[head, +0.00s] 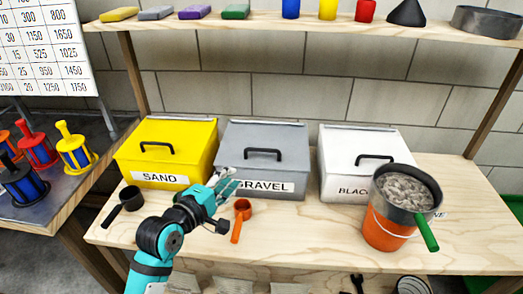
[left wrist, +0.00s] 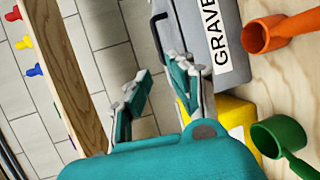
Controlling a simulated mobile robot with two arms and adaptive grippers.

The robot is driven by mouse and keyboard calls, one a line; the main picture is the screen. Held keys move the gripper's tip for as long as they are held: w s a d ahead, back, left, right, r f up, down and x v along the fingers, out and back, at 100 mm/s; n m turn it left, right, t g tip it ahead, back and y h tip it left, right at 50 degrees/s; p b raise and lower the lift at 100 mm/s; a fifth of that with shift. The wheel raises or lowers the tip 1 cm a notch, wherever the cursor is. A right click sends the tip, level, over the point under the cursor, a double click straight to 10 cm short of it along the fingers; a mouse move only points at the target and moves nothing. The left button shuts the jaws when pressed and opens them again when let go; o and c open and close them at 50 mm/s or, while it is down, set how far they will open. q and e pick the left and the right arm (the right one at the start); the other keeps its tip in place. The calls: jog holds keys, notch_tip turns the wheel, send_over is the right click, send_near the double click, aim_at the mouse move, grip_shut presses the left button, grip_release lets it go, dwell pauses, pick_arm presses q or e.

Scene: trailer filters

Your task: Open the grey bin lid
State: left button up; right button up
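The grey bin (head: 262,187), labelled GRAVEL, stands in the middle of the bench. Its lid (head: 245,136) is closed and has a black handle (head: 263,151). My left gripper (head: 225,183) is at the bin's front left, below the handle and beside the label. In the left wrist view the left gripper (left wrist: 160,85) has its two fingers spread with nothing between them. The grey bin (left wrist: 208,15) shows at the top there, and the black handle (left wrist: 156,32) is beyond the fingertips, apart from them. My right gripper is not in view.
A yellow SAND bin (head: 152,160) stands left and a white bin (head: 341,160) right. An orange bucket (head: 384,232) with a grey sieve (head: 425,203) stands at the right. An orange scoop (head: 241,212) and black scoop (head: 130,196) lie in front. A shelf (head: 320,18) runs above.

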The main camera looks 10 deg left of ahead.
aim_at(261, 150)
pick_arm(q)
jog(key=x, duration=1.7)
jog(key=shift+w+r, duration=0.2)
grip_shut()
